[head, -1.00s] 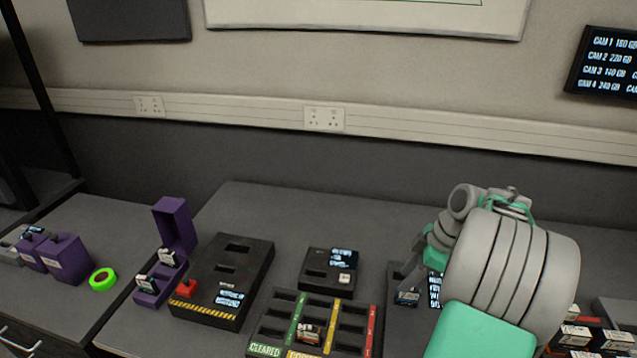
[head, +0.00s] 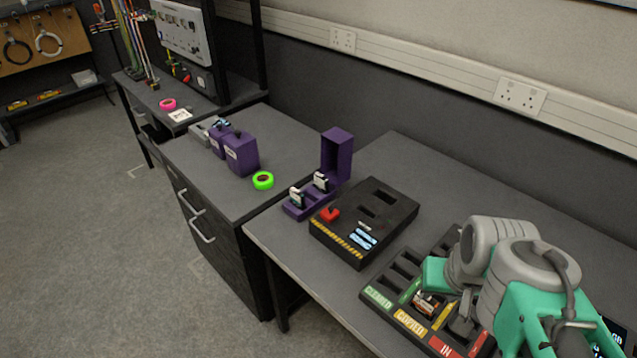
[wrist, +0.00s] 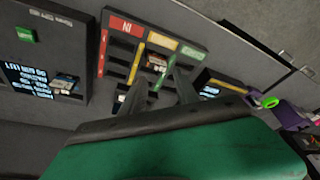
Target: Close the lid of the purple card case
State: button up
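The purple card case (head: 295,209) stands open at the left end of the near bench in the head view. Its lid (head: 337,152) is raised upright at the back, and a few memory cards (head: 320,181) stand in its base. In the wrist view purple shows at the right edge (wrist: 288,113), partly cut by my gripper body. My gripper (wrist: 160,82) has its two grey fingers apart with nothing seen between them. It is over the slotted tray, well to the right of the case and not touching it. In the head view my arm hides the fingers.
A black card reader box (head: 365,222) with a red knob stands right beside the case. The slotted tray (head: 412,322) lies in front. A green tape roll (head: 263,180) and purple boxes (head: 241,154) stand on the bench to the left. A gap separates the benches' fronts.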

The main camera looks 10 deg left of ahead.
aim_at(336, 154)
jog(key=z, duration=0.55)
jog(key=k, duration=1.3)
jog(key=u, duration=0.3)
jog(key=i, duration=0.9)
jog(key=u, duration=1.4)
jog(key=i, duration=0.7)
jog(key=u, duration=0.05)
